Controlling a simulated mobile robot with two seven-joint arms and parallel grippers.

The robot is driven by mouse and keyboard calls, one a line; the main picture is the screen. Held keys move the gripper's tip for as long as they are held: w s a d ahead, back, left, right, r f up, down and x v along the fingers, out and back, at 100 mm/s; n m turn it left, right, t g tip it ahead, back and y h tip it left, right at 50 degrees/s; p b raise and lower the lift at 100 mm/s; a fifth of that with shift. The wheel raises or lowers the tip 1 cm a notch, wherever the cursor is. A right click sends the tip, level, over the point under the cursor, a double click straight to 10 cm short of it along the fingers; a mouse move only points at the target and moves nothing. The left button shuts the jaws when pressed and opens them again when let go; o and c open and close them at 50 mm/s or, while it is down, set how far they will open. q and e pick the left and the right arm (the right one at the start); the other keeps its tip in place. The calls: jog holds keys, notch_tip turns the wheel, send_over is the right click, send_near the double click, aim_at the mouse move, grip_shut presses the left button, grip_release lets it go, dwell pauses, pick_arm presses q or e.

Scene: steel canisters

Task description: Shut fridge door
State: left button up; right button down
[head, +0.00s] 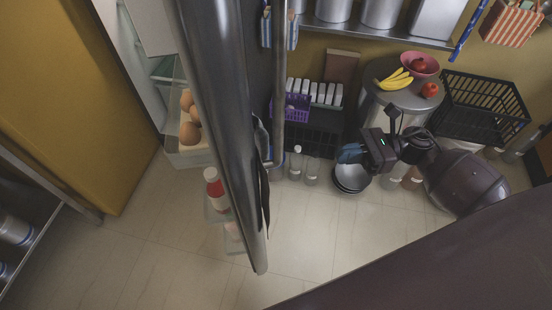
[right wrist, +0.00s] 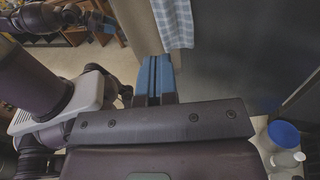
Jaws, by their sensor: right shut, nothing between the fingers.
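The fridge door (head: 215,100) stands open in the head view, seen edge-on from above, with a long vertical handle (head: 279,85) on its right side. Its inner shelves hold brown eggs (head: 190,133) and a red-and-white bottle (head: 214,185). Part of the pale fridge body (head: 150,25) shows at upper left. My right gripper (head: 349,153) is to the right of the door and handle, apart from them in the picture. Its blue fingers (right wrist: 154,80) are shut and empty. My left gripper (right wrist: 103,22) appears small at upper left in the right wrist view; its opening is unclear.
A checked cloth (right wrist: 173,22) hangs ahead of my right fingers, beside a broad dark grey surface (right wrist: 240,60). Bowls (head: 352,178), bottles (head: 296,160), a round steel canister (head: 385,105) and a black crate (head: 485,105) line the wall. The tiled floor (head: 320,235) is clear in front.

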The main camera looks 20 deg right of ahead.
jog(key=x, duration=1.4)
jog(key=shift+s+n+p, duration=0.2)
jog(key=shift+n+p, duration=0.1)
jog(key=shift+n, duration=0.1)
jog(key=shift+a, duration=0.1)
